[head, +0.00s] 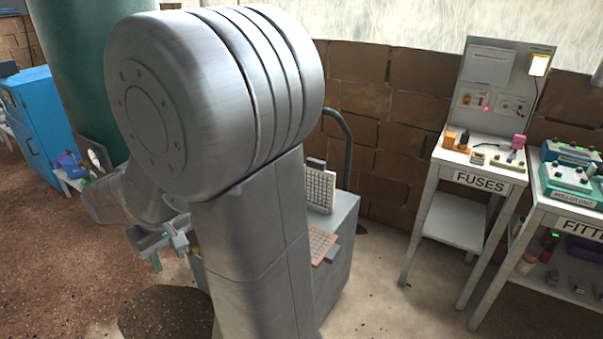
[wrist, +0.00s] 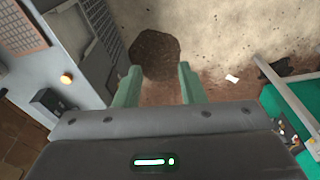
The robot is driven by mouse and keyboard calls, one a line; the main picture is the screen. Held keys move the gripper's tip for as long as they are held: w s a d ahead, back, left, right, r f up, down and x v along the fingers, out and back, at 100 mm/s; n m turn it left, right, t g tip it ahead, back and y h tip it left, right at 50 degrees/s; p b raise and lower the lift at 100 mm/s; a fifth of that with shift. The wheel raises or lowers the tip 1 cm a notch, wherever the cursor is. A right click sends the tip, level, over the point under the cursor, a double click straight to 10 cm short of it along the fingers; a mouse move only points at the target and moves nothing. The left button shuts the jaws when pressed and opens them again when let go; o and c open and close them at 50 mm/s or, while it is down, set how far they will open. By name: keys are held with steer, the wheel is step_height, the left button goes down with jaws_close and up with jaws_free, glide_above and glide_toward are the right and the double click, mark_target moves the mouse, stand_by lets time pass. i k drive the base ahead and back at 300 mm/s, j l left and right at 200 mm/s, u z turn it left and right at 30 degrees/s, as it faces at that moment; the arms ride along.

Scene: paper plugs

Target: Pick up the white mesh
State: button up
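The white mesh (head: 320,190) is a pale gridded panel standing upright on the grey cabinet, just right of my arm in the head view. In the wrist view a gridded grey panel (wrist: 103,32) at upper left looks like the same mesh. My gripper (head: 168,256) hangs left of the cabinet in the head view, apart from the mesh. Its two green fingers are spread with nothing between them in the wrist view (wrist: 159,85). My arm hides part of the cabinet.
A brown mesh (head: 322,246) lies on the grey cabinet (head: 338,262). A dark round patch (wrist: 155,54) is on the floor below the gripper. A FUSES table (head: 479,181) and a second labelled table (head: 583,230) stand right. A blue cabinet (head: 42,118) stands left.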

mark_target(319, 183)
steer(key=i+l+u, duration=0.1)
steer(key=i+l, duration=1.2)
steer(key=l, duration=0.15)
steer(key=i+l+u, duration=0.15)
steer(key=i+l, duration=0.5)
steer(key=l, duration=0.1)
